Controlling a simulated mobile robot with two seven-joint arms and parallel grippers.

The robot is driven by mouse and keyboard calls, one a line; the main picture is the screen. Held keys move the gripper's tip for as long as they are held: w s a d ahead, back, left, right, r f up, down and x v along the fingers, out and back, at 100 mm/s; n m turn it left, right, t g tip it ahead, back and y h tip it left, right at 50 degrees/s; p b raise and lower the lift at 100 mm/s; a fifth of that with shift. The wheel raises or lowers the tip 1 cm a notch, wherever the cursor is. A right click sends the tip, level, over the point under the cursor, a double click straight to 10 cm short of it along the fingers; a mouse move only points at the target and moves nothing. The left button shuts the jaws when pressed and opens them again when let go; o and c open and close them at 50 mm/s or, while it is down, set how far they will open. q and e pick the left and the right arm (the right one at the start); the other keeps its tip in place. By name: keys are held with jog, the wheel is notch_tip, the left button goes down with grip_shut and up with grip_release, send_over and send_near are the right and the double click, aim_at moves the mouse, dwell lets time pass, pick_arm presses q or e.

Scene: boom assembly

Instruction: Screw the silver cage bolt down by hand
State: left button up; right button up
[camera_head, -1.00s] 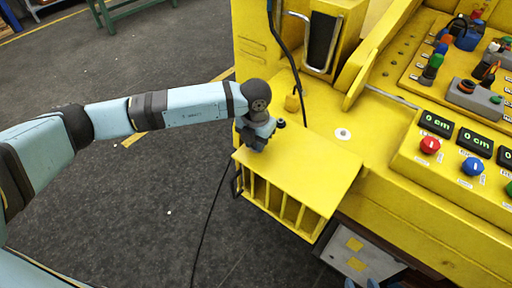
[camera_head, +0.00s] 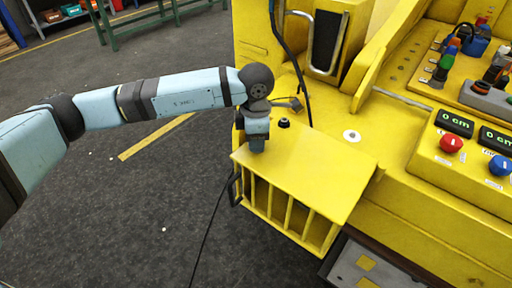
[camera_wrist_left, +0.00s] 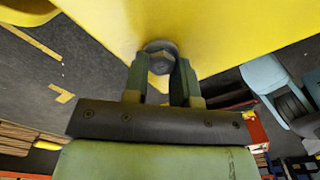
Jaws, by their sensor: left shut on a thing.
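The silver cage bolt (camera_wrist_left: 160,58) shows in the left wrist view as a grey hex head on a round washer against the yellow cage. My left gripper (camera_wrist_left: 160,76) is shut on it, with one finger on each side of the head. There the gripper hides the bolt. How far the bolt is screwed in cannot be told. My right gripper is not in view.
A silver disc (camera_head: 351,136) lies further right. The control panel (camera_head: 465,160) is at the right. A black cable (camera_head: 213,215) hangs to the floor at the left.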

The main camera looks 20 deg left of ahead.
pick_arm(q)
jog(key=m+b, duration=0.2)
jog(key=shift+w+m, duration=0.2)
jog(key=shift+m, duration=0.2)
jog(key=m+b, duration=0.2)
jog(key=shift+w+r+m+b, duration=0.1)
jog(key=shift+m+b, duration=0.2)
jog(key=shift+b, duration=0.05)
jog(key=shift+m+b, duration=0.7)
jog(key=shift+m, duration=0.2)
jog(key=m+b, duration=0.3)
jog(key=m, duration=0.1)
jog(key=shift+w+r, duration=0.1)
jog(key=shift+m+b, duration=0.35)
jog(key=shift+m, duration=0.45)
jog(key=shift+r+m+b, duration=0.1)
jog(key=shift+m+b, duration=0.2)
jog(key=shift+m, duration=0.3)
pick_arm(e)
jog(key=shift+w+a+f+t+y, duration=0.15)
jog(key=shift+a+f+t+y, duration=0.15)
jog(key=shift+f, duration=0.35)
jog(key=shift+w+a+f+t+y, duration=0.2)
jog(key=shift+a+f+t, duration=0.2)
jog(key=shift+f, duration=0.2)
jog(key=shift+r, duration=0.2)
